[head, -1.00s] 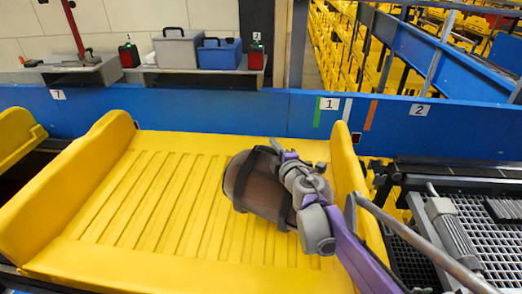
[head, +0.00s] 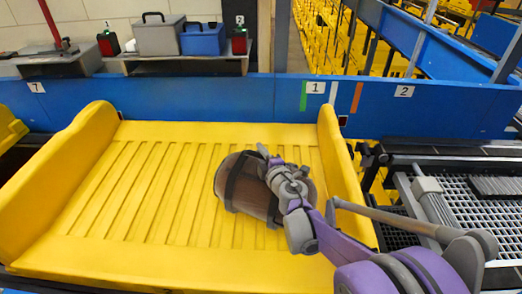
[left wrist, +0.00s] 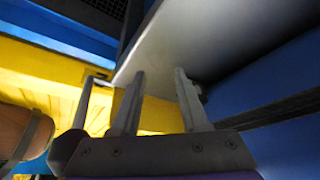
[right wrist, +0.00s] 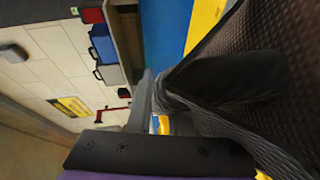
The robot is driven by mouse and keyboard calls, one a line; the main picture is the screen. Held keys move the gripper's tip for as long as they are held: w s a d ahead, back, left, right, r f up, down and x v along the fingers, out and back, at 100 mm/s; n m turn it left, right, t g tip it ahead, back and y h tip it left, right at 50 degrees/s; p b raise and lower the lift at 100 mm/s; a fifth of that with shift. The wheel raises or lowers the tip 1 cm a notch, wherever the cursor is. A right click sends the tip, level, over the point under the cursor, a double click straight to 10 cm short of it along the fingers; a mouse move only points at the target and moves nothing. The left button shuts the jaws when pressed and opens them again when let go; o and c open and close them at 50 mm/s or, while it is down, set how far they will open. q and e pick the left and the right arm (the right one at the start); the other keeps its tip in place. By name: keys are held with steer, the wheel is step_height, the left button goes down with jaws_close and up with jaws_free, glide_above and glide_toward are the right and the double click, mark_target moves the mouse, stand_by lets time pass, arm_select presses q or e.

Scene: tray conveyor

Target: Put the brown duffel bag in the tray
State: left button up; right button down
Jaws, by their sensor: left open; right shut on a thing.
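The brown duffel bag (head: 240,180) with dark straps is over the right half of the yellow tray (head: 130,210) in the head view. My right gripper (head: 270,168) is shut on the bag at its upper right side. I cannot tell whether the bag touches the tray floor. The bag's brown mesh fabric and a dark strap (right wrist: 225,75) fill the right of the right wrist view. My left gripper (left wrist: 158,85) is open and empty in the left wrist view, near a pale grey panel. A brown rounded end (left wrist: 22,130), apparently the bag, shows at that view's left edge.
The tray has raised yellow side walls at left and right (head: 342,160). A blue rail (head: 200,98) runs behind it. Grey and blue toolboxes (head: 203,40) stand on a shelf beyond. A metal grating and rollers (head: 480,160) lie to the right.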

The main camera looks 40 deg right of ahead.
arm_select(q)
steer(key=shift+f, duration=0.1)
arm_select(e)
steer(key=c, duration=1.2)
jaws_free()
steer(key=shift+f, duration=0.2)
steer(key=shift+c, duration=0.2)
steer(key=o, duration=0.4)
steer(key=shift+r, duration=0.1)
